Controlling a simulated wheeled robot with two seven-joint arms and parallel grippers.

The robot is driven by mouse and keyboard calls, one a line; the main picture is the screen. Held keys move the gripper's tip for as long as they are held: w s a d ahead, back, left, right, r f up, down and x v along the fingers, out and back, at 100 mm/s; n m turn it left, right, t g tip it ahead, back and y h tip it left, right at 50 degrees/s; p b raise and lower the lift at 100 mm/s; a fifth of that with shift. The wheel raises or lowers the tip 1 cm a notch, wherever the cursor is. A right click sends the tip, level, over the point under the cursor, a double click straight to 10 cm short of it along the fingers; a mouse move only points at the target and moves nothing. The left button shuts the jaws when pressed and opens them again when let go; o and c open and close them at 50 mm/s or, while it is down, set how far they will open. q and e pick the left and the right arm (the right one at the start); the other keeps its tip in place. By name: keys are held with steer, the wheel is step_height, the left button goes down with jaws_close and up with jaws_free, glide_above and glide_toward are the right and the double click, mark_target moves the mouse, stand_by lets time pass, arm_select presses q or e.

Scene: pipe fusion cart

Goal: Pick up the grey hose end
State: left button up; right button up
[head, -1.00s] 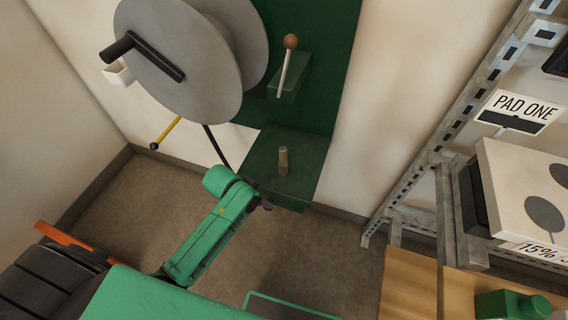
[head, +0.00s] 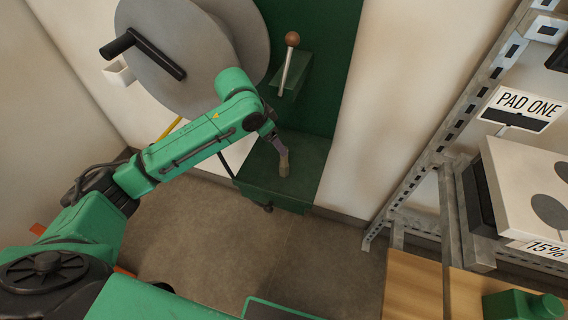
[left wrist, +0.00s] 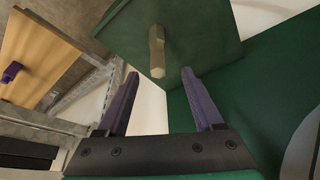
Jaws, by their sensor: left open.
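The grey hose end (head: 284,165) is a short beige-grey stub standing on a dark green shelf (head: 305,185) below the reel. In the left wrist view the hose end (left wrist: 157,50) lies just beyond and between the tips of two purple fingers. My left gripper (head: 280,148) reaches in from the left, right by the stub's upper part, and partly hides it. In the left wrist view my left gripper (left wrist: 160,74) is open, with a wide gap and nothing between its fingers. My right gripper is not in view.
A large grey reel (head: 180,65) with a black crank hangs at upper left. A lever with a brown knob (head: 291,40) stands above the shelf. A metal rack (head: 450,140) and a wooden top (head: 412,285) are at right. The floor in the middle is clear.

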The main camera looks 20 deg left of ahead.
mark_target(284, 162)
arm_select(q)
steer(key=x, duration=0.8)
steer(key=shift+d+f, duration=0.15)
steer(key=shift+f, duration=0.2)
steer(key=shift+s, duration=0.1)
jaws_close()
